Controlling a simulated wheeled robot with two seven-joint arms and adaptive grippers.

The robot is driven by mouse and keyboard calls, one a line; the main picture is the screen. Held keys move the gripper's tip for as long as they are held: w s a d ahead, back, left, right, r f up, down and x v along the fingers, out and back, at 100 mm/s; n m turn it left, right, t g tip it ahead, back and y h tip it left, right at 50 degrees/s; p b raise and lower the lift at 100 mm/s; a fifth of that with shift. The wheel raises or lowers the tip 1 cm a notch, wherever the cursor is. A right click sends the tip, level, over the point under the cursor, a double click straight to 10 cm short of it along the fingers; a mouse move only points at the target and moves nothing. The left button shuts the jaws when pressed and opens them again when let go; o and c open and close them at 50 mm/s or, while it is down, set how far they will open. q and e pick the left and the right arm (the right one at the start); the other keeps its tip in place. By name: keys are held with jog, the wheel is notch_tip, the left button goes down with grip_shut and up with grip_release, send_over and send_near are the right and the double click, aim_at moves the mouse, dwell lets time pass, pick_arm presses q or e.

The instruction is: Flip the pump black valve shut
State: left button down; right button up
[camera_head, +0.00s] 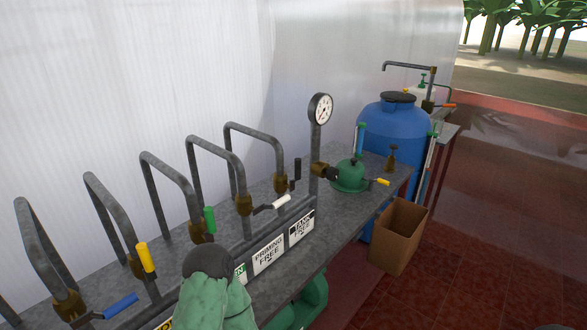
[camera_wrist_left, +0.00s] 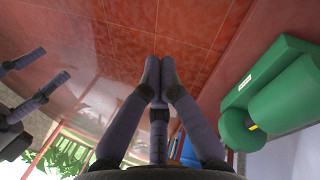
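The black valve handle (camera_head: 297,169) stands upright beside the brass fitting of the rightmost bent pipe, just left of the gauge post. Neither gripper shows in the head view, so none is seen near this valve. In the left wrist view, my left gripper (camera_wrist_left: 158,76) has its fingertips together with nothing visible between them, over the red tiled floor. My right gripper (camera_wrist_left: 48,82) shows at the left of that view, its two fingers apart and empty.
Other handles stand along the bench: white (camera_head: 282,202), green (camera_head: 209,220), yellow (camera_head: 146,257) and blue (camera_head: 120,306). A pressure gauge (camera_head: 320,109), green pump (camera_head: 350,176), blue tank (camera_head: 394,132) and cardboard box (camera_head: 399,236) are to the right. Red floor is open there.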

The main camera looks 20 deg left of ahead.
aim_at(296, 166)
pick_arm(q)
notch_tip(296, 166, up, 24)
jog(key=w+a+n+t+p, duration=0.1)
jog(key=w+a+n+p, duration=0.15)
jog(key=p, duration=2.15)
jog(key=w+a+r+n+t+p, duration=0.1)
jog(key=w+a+r+n+t, duration=0.15)
jog(key=w+r, duration=0.35)
jog(key=w+a+r+n+t+y+p, duration=0.1)
jog(key=w+a+r+n+t+p, duration=0.2)
jog(key=w, duration=0.6)
jog(key=w+a+r+n+t, duration=0.1)
jog(key=w+a+r+t, duration=0.35)
jog(key=w, duration=0.25)
jog(key=w+a+r+n+t, duration=0.2)
jog(key=w+a+r+t, duration=0.1)
jog(key=r, duration=0.5)
jog(key=w+a+r+n+t, duration=0.2)
jog(key=w+a+r+t, duration=0.1)
jog(key=r, duration=0.5)
jog(key=shift+w+a+r, duration=0.25)
jog(key=shift+w+a, duration=0.4)
jog(key=shift+w, duration=0.4)
jog(key=shift+w, duration=0.15)
